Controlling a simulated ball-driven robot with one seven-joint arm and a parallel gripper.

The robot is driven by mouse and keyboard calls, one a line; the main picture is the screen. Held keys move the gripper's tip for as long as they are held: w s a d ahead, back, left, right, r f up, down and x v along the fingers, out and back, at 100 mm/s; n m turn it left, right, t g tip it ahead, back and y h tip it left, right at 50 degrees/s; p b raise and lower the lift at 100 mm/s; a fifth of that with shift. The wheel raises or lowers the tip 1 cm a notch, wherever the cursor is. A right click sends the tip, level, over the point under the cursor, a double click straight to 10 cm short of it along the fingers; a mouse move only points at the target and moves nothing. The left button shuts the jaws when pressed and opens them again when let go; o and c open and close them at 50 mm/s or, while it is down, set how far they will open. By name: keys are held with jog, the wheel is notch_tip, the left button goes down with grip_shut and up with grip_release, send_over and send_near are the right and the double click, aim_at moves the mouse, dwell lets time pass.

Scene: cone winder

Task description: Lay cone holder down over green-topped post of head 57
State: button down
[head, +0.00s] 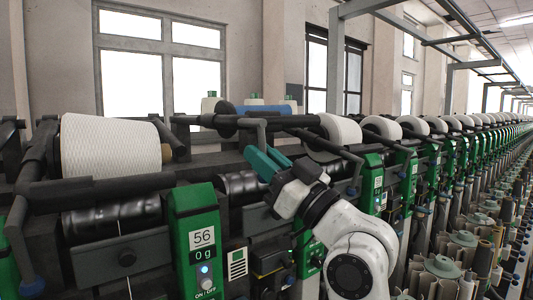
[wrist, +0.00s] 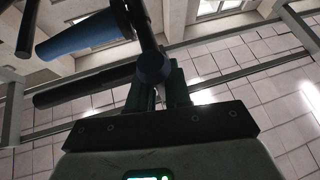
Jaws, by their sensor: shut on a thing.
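The cone holder of the head right of head 56 is a dark bar frame (head: 290,121) carrying a bare blue tube (head: 268,109). In the wrist view the blue tube (wrist: 85,36) is at upper left. My gripper (head: 262,163) has teal fingers, shut on the holder's dark blue knob (wrist: 153,66) at the end of its arm. The holder stands raised above the black drum (head: 240,186). Two pale pieces with green tops (head: 210,103) show behind the holder; I cannot tell whether either is the post. The head's own number is hidden.
Head 56 (head: 201,238), with a full white cone (head: 108,145), stands close on the left. Further heads with white cones (head: 340,131) run off to the right. My arm covers the panel below the holder. Windows and wall are behind.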

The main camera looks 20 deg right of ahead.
jog(key=shift+a+m+t+h, duration=0.2)
jog(key=shift+m+t+h, duration=0.15)
jog(key=shift+m, duration=0.45)
jog(key=c, duration=1.1)
grip_release()
jog(key=shift+s, duration=0.1)
jog(key=shift+c, duration=0.2)
jog(key=b+v, duration=0.2)
jog(key=v, duration=0.8)
jog(key=shift+s+d+f+b, duration=0.2)
jog(key=shift+s+f+b, duration=0.05)
jog(key=shift+s+b, duration=0.1)
